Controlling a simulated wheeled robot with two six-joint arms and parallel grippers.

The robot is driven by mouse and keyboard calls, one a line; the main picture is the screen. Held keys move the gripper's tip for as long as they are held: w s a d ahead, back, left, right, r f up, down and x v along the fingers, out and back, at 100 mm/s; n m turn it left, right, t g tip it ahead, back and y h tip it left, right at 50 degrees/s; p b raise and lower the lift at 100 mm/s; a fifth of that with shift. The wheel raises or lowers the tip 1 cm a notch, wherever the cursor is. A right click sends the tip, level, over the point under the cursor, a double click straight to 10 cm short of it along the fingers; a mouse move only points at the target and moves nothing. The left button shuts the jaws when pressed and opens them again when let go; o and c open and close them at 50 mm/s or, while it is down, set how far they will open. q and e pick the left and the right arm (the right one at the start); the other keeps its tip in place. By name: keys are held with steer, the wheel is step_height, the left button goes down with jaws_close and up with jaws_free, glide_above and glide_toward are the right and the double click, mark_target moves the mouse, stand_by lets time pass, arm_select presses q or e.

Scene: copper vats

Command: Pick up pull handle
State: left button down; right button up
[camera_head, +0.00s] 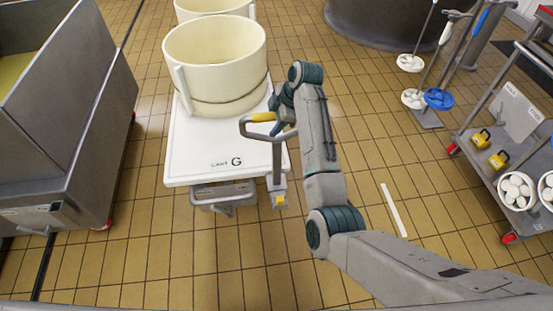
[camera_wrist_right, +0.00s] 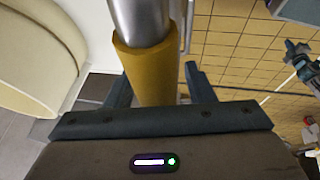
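The pull handle (camera_head: 277,155) is a grey metal post with a bent top bar and a yellow grip (camera_head: 262,117). It stands upright at the near right corner of a white cart (camera_head: 215,170) marked "G". My right gripper (camera_head: 284,118) is at the yellow grip, partly hidden by my own arm in the head view. In the right wrist view, the yellow grip (camera_wrist_right: 150,75) lies between the two dark fingers (camera_wrist_right: 160,85). A narrow gap shows beside the right finger, so the gripper looks open around the grip. My left gripper is not seen in the head view.
Cream tubs (camera_head: 215,60) stand on the cart. A grey metal bin (camera_head: 70,110) is at left. Long-handled brushes (camera_head: 430,90) and a metal trolley (camera_head: 510,150) with yellow items and white buckets stand at right. Tiled floor in front of the cart is clear.

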jaws_close()
steer(key=shift+r, duration=0.1)
steer(key=shift+w, duration=0.1)
